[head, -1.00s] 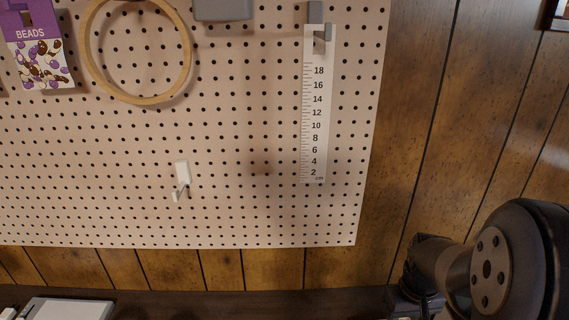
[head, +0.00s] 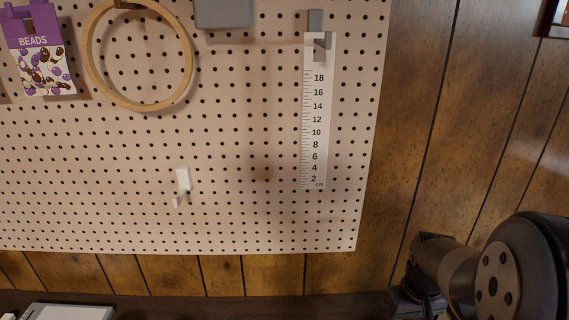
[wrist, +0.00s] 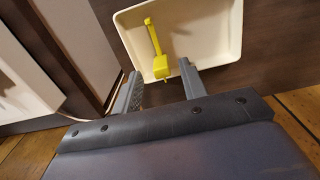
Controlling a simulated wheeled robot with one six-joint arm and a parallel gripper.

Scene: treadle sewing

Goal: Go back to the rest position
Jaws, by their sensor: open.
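My gripper (wrist: 160,88) is open in the wrist view, its two grey fingers apart with nothing between them. Beyond the fingertips is a cream tray (wrist: 229,30) on a dark surface. A yellow tool (wrist: 157,50) lies in the tray, its lower end close to the right fingertip in the picture; I cannot tell whether they touch. In the head view only part of my arm shows at the lower right; the gripper is out of that frame.
A pegboard (head: 240,110) fills much of the head view. A ruler (head: 317,130), a wooden hoop (head: 190,60), a beads packet (head: 45,70) and an empty white hook (head: 183,180) are on it. A dark tabletop (head: 250,302) runs below. Wooden floor shows in the wrist view (wrist: 300,105).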

